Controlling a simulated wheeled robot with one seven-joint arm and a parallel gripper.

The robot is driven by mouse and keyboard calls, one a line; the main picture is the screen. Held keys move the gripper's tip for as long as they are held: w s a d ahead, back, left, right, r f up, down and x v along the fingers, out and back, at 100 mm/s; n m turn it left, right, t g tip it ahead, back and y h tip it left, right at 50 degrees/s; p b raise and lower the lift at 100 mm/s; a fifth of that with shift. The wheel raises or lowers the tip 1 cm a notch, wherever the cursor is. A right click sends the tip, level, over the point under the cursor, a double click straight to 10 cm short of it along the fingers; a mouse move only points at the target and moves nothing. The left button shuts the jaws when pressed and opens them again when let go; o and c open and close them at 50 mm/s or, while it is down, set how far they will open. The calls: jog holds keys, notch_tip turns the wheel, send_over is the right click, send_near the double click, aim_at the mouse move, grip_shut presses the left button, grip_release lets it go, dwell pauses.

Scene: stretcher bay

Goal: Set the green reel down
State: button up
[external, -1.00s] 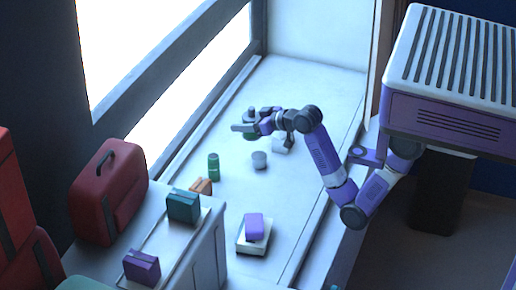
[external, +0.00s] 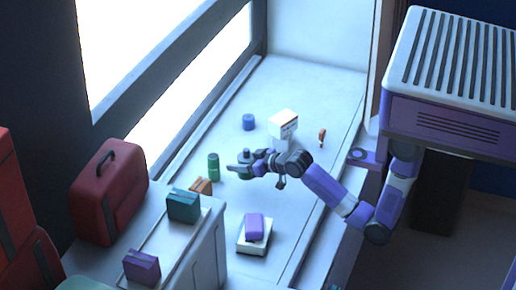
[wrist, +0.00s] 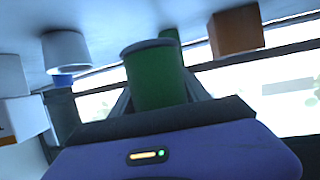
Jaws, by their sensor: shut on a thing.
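The green reel (wrist: 158,78) is between the two fingers of my gripper (wrist: 160,95) in the wrist view, gripped by its sides. In the external view my gripper (external: 243,167) is over the middle of the white counter, right of a green can (external: 213,167). The reel (external: 244,153) shows only partly there, behind the fingers. I cannot tell whether its base touches the counter.
A blue reel (external: 249,122) and a white box (external: 284,121) stand farther back. An orange block (external: 201,187) is near the green can. A purple block (external: 254,224) sits on a pale base in front. A white cup (wrist: 66,50) shows in the wrist view.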

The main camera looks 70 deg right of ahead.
jog(key=shift+f, duration=2.45)
jog(key=shift+f, duration=0.15)
jog(key=o, duration=1.4)
jog(key=shift+s+r, duration=0.15)
jog(key=shift+r, duration=0.05)
jog(key=v, duration=1.1)
jog(key=shift+s+a+r, duration=0.15)
jog(key=shift+s, duration=0.15)
